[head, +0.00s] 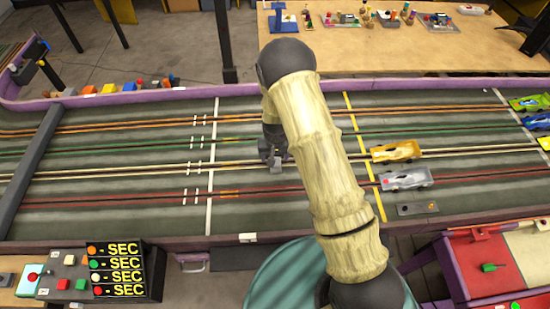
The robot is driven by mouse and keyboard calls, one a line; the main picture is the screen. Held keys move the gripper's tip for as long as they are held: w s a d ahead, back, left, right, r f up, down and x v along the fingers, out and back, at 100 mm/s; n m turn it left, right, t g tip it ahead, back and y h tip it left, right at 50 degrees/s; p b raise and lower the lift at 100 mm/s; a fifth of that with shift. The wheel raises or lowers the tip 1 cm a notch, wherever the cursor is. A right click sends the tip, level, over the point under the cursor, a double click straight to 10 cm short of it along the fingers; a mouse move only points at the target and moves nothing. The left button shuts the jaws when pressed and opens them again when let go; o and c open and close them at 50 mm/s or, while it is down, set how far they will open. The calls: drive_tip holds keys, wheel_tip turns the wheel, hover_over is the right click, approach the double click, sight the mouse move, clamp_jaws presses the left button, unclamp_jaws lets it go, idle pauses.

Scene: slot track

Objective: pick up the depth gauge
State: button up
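My gripper (274,163) is low over the middle lanes of the slot track (100,215), between the white line and the yellow line. It is seen from behind and above, small and dark. I cannot tell whether its fingers are apart or whether anything is between them. I cannot pick out the depth gauge for certain; the gripper or arm may hide it. A small flat grey plate (418,208) with a dark spot and a gold spot lies on the track near the front edge, right of the arm; I cannot tell what it is.
A yellow car (396,151) and a silver car (405,180) stand on the track right of my arm. More cars stand at the far right. A lap timer box (125,270) is at front left, a red-and-white bench (495,265) at front right. A wooden table (455,50) with small items stands behind.

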idle(0.3)
drive_tip(key=shift+s, duration=0.1)
drive_tip(key=c, duration=1.2)
drive_tip(key=shift+c, duration=0.2)
drive_tip(key=shift+d+r, duration=0.1)
drive_tip(key=shift+r, duration=0.05)
wheel_tip(320, 180, up, 10)
drive_tip(key=shift+f+b, duration=0.1)
drive_tip(key=shift+b, duration=0.5)
